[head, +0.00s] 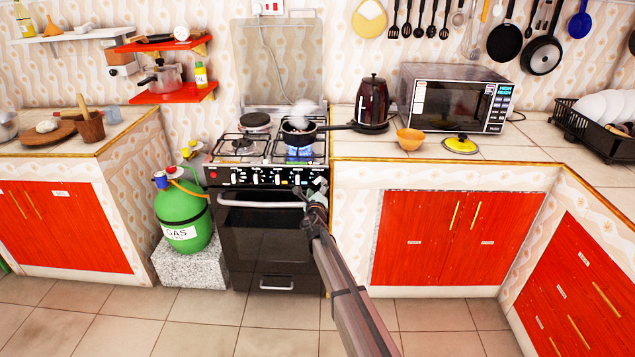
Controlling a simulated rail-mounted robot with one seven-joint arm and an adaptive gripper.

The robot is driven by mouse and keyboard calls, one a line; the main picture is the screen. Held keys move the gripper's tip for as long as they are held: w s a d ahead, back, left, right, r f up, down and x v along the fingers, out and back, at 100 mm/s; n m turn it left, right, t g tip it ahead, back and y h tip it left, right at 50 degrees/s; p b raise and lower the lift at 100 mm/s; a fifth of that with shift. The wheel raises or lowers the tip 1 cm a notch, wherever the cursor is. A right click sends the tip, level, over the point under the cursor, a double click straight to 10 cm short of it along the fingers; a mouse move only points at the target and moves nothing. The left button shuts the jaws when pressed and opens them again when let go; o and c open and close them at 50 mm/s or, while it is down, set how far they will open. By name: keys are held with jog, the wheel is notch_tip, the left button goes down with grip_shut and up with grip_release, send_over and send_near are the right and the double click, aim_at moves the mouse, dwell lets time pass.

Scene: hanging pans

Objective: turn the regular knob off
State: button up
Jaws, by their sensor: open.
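The black stove (262,235) stands in the middle of the head view. A row of small knobs (262,178) runs along its front panel; I cannot read their markings or tell which is the regular knob. A blue flame (299,152) shows under a small dark pan (297,136) on the front right burner, with white steam above it. My gripper (317,189) is open in front of the right end of the knob panel. It covers part of the panel there, and I cannot tell whether it touches a knob.
The oven handle (262,204) runs across just below and left of my gripper. The pan's handle points right toward a dark kettle (372,103). A green gas cylinder (183,218) stands left of the stove on a stone block. The floor in front is clear.

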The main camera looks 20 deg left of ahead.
aim_at(317, 181)
jog(key=x, duration=0.4)
jog(key=shift+w+a, duration=0.1)
jog(key=shift+w, duration=0.2)
jog(key=c, duration=1.2)
jog(key=shift+o, duration=0.2)
